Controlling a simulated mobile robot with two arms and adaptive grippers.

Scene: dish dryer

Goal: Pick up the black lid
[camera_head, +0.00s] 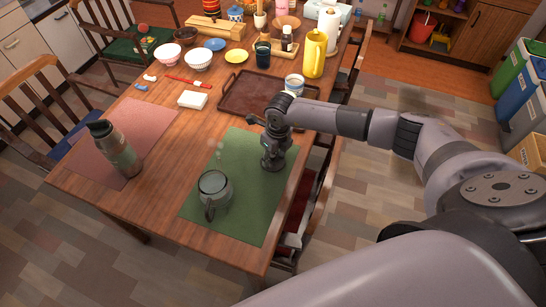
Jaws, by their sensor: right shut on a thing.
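My right gripper (273,158) points down over the far right part of the green mat (250,222). It is shut on a small dark thing at its fingertips, which I take for the black lid. The dark fingers hide most of it, so its outline and its gap to the mat cannot be told. A grey mug (214,187) stands on the mat, to the left of and nearer than the gripper. My left gripper is not in view.
A tall bottle with a dark top (115,150) stands on the pink mat (150,122) at left. A brown tray (250,95) and a patterned cup (294,84) lie beyond the gripper. Bowls, a yellow pitcher (314,55) and a paper towel roll fill the far end. Chairs flank the table.

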